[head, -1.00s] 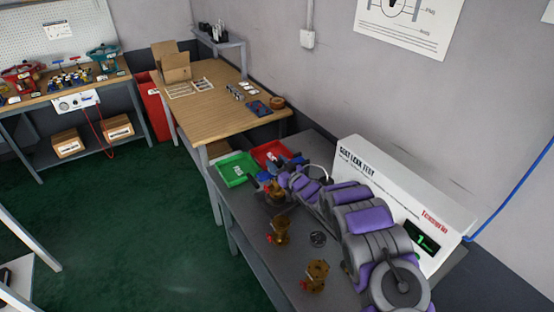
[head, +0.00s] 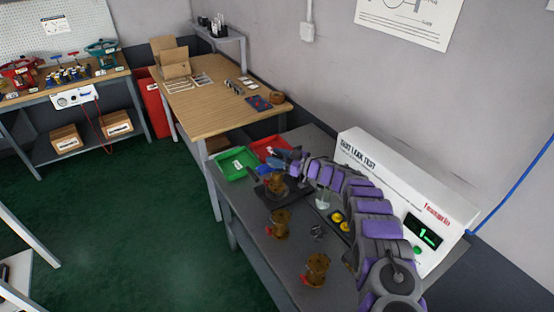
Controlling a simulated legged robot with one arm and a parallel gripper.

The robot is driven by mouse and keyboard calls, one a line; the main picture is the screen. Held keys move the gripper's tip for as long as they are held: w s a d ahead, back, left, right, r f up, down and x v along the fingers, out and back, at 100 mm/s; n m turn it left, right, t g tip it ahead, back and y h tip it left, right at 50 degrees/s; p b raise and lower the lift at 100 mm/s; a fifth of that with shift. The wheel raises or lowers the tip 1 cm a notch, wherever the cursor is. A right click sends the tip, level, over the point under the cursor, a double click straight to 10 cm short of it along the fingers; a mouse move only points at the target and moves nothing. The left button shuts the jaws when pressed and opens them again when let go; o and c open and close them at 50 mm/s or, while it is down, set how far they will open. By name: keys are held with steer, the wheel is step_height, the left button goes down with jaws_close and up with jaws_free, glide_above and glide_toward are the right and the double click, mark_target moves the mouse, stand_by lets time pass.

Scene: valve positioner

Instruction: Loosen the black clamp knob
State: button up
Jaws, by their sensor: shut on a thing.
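A brass valve (head: 275,182) sits in a black clamp fixture (head: 268,195) on the grey bench, left of the seat leak test unit. My gripper (head: 294,163) is at the right and far side of this fixture, at the end of my grey and purple arm. It is shut, apparently on the black clamp knob. The knob itself is too small and covered to make out, and the fingertips are hard to see.
Two more brass valves (head: 279,224) (head: 317,269) and a dark handwheel (head: 317,232) stand nearer on the bench. A green tray (head: 237,166) and a red tray (head: 270,147) lie behind. The white test unit (head: 390,180) bounds the right side. Yellow parts (head: 341,221) sit beside my arm.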

steer(key=shift+w+d+r, duration=0.1)
steer(key=shift+r, duration=0.1)
stand_by(0.5)
steer(key=o, duration=1)
steer(key=shift+f+g, duration=0.1)
steer(key=shift+g, duration=0.2)
steer(key=shift+p+v, duration=0.45)
steer(key=shift+v, duration=3.3)
steer(key=shift+f, duration=0.1)
